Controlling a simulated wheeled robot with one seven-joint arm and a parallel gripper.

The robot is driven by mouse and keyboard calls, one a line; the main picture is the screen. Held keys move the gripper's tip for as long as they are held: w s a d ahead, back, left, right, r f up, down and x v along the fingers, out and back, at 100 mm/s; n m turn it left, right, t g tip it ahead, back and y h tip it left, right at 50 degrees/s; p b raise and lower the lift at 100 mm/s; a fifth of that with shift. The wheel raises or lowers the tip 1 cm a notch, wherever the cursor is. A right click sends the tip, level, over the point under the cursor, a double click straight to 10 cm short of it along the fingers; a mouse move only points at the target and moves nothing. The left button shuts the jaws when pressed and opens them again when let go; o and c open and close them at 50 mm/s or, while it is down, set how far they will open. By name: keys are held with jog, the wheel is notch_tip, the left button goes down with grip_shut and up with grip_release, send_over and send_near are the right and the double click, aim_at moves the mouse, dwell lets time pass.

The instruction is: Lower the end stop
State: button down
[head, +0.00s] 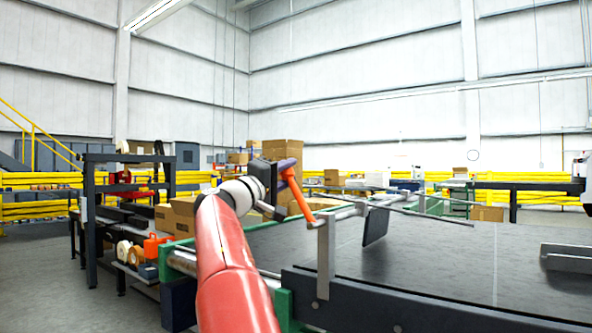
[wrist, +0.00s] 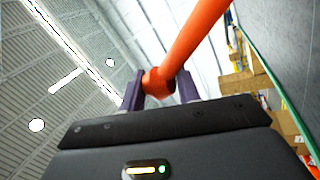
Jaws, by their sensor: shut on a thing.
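My gripper (head: 284,168) is shut on an orange handle (head: 299,198) at the near left side of the machine. The handle slants from the gripper down to the top of an upright grey bracket (head: 325,258). In the wrist view, the two purple fingers (wrist: 159,84) close around the orange bar (wrist: 195,40). A dark flat plate (head: 375,227), seemingly the end stop, hangs from a rod over the dark conveyor bed (head: 440,265). The plate looks slightly tilted. I cannot tell whether its lower edge touches the bed.
A thin rod (head: 425,213) reaches over the bed. A grey metal piece (head: 566,258) lies at the bed's right. Cardboard boxes (head: 180,216) and a dark rack (head: 90,215) stand at the left. Yellow barriers (head: 30,200) line the back. The bed's middle is clear.

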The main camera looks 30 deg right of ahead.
jog(key=shift+w+a+f+n+t, duration=0.25)
jog(key=shift+w+f+n, duration=0.35)
jog(key=shift+n, duration=0.4)
jog(key=shift+f, duration=0.1)
jog(key=c, duration=1)
grip_release()
jog(key=b+v, duration=0.3)
jog(key=v, duration=0.4)
jog(key=shift+s+a+f, duration=0.1)
jog(key=shift+s+a, duration=0.05)
jog(key=shift+a, duration=0.2)
